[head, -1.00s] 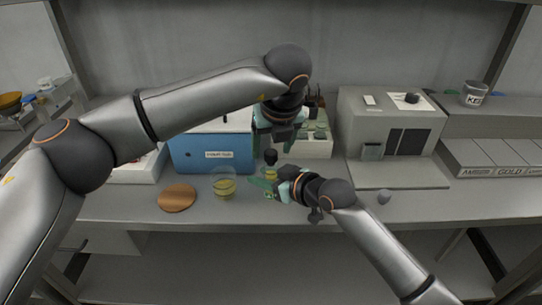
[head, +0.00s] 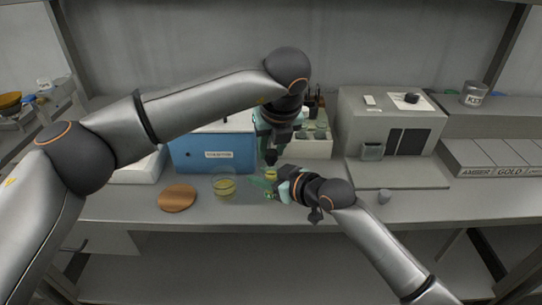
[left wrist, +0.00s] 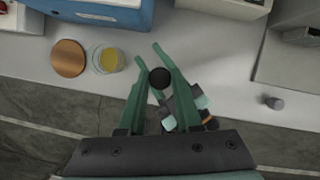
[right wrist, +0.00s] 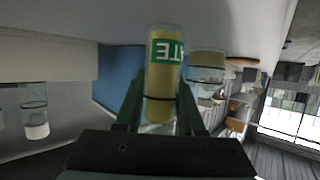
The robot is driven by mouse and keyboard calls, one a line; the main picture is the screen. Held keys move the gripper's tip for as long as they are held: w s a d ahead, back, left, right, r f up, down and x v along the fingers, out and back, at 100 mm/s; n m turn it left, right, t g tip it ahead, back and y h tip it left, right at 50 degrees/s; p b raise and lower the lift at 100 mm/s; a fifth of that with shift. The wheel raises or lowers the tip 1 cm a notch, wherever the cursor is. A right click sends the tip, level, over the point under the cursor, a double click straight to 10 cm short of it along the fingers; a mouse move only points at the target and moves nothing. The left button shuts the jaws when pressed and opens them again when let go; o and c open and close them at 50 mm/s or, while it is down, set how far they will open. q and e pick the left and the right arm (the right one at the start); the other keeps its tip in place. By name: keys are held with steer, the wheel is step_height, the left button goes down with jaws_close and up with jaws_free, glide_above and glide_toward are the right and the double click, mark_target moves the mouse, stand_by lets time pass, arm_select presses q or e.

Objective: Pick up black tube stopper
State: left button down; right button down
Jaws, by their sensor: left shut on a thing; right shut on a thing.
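The black tube stopper (head: 270,157) is between the fingers of my left gripper (head: 271,150). In the left wrist view the stopper (left wrist: 160,78) is a dark round disc between the green fingers (left wrist: 158,66), which are shut on it. Just below it in the head view is a tube with yellow contents (head: 271,174). My right gripper (head: 268,184) is shut on this tube from the right. The right wrist view shows the tube (right wrist: 161,75) with a green label, upside down. Whether the stopper still touches the tube's mouth is hard to tell.
A glass beaker with yellow liquid (head: 224,186) and a round wooden coaster (head: 177,198) stand to the left. A blue box (head: 212,153) and a pale rack with bottles (head: 314,148) are behind. A grey machine (head: 385,125) and small grey piece (head: 385,197) are to the right.

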arm_select(q)
steer(key=shift+r, duration=0.1)
step_height(320, 180, up, 10)
stand_by(0.6)
steer(key=shift+r, duration=0.1)
step_height(320, 180, up, 5)
glide_above(272, 153)
stand_by(0.6)
steer(key=shift+f, duration=0.2)
arm_select(e)
steer(key=shift+c, duration=2.2)
jaws_free()
